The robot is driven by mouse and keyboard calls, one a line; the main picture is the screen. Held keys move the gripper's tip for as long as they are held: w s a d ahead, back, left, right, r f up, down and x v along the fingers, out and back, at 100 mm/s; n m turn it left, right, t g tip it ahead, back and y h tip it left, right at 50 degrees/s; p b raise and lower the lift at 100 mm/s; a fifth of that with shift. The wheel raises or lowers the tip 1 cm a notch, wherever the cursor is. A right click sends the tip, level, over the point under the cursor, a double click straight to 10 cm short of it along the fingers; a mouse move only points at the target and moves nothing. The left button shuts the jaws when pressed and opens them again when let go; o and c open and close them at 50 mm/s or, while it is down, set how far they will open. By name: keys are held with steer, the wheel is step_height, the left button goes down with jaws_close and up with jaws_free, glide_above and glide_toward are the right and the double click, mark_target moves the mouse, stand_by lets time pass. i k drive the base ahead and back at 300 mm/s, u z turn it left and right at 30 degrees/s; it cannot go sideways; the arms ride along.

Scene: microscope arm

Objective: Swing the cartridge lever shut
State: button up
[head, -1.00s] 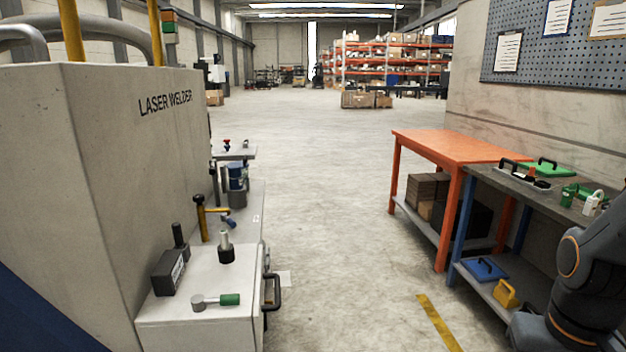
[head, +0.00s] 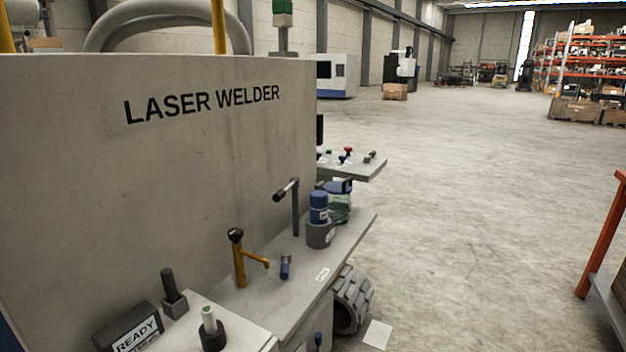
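No part is clearly marked as the cartridge lever. A grey upright post with a dark-ended side arm (head: 293,206) stands on the shelf of the laser welder. Right beside it a blue canister (head: 318,207) sits in a grey round holder (head: 320,235). Nearer, a yellow post with a black knob and a short yellow side arm (head: 240,259) stands next to a small blue cylinder (head: 285,267). My gripper is not in view.
The large grey LASER WELDER housing (head: 200,170) fills the left. A READY box (head: 130,330) and a pale-tipped black knob (head: 209,330) are at the bottom. A tread-patterned cylinder (head: 352,298) is below the shelf. Open floor (head: 470,210) lies to the right.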

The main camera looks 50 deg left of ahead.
mark_target(295, 181)
steer(key=u, duration=0.4)
steer(key=i, duration=1.3)
steer(key=u, duration=1.9)
steer(key=i, duration=1)
steer(key=u, duration=0.85)
